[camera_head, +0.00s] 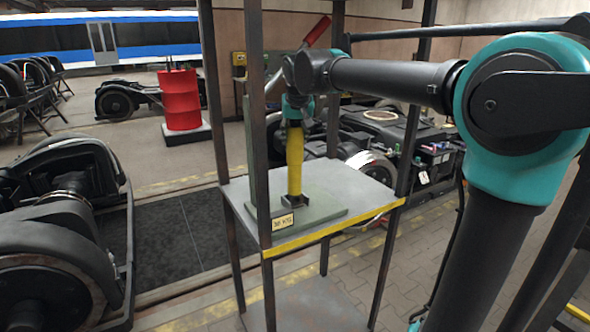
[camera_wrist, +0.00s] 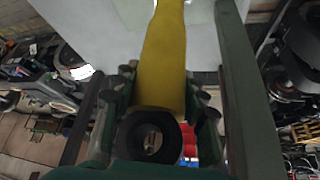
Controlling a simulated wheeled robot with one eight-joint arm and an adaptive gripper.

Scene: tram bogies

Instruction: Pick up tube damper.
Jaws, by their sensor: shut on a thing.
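The tube damper (camera_head: 295,160) is a yellow cylinder standing upright on a grey-green plate on the metal stand. Its lower end is at a small dark bracket (camera_head: 296,199); I cannot tell whether they touch. My gripper (camera_head: 296,108) is at the damper's upper end, coming from above. In the wrist view, the yellow body (camera_wrist: 163,60) and a black ring end (camera_wrist: 150,137) lie between the fingers of my gripper (camera_wrist: 160,95), which is shut on the damper. The exact finger contact is partly hidden.
The stand's grey tabletop (camera_head: 355,185) has a yellow front edge and dark upright posts (camera_head: 256,120) close to the damper. A red barrel (camera_head: 181,100) stands behind left. Bogies (camera_head: 60,235) are to the left and behind.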

